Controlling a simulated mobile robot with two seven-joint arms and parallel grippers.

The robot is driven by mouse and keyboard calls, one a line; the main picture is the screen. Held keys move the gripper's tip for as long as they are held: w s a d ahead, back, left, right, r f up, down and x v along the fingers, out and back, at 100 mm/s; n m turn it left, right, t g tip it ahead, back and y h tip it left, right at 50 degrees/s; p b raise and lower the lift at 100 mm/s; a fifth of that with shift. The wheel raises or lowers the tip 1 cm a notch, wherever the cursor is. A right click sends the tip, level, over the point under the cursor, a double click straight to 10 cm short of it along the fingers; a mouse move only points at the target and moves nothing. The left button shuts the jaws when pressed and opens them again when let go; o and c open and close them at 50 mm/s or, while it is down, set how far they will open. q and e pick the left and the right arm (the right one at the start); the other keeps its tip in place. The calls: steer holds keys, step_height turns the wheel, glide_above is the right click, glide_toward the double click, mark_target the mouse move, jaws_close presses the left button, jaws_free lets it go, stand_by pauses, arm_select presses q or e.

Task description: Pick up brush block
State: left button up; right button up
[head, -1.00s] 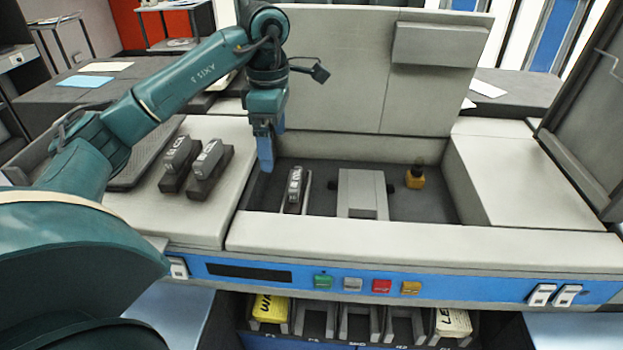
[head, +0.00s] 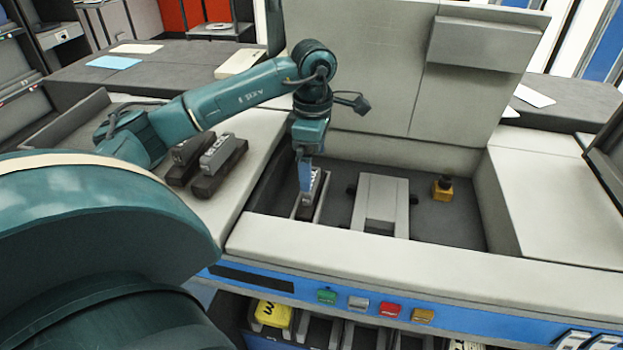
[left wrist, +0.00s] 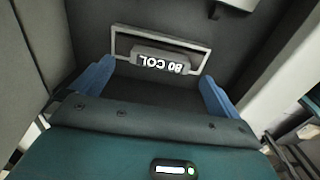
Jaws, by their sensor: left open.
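A dark brush block with white lettering (head: 309,187) sits in a pale holder inside the machine's recess, at its left end. My left gripper (head: 305,180) is over the block, fingers pointing down. In the left wrist view the blue fingers of my left gripper (left wrist: 157,76) are spread, one to each side of the block, with nothing between them held. In the head view the gripper partly hides the block. My right gripper does not show.
Two similar dark blocks (head: 190,150) (head: 221,155) lie on the pale ledge left of the recess. The raised cover (head: 390,80) is behind. Coloured buttons (head: 390,310) line the front.

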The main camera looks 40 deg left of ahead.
arm_select(q)
step_height(320, 180, down, 5)
steer(key=shift+s+r, duration=0.1)
steer(key=shift+r, duration=0.05)
steer(key=shift+a, duration=0.1)
steer(key=c, duration=1.1)
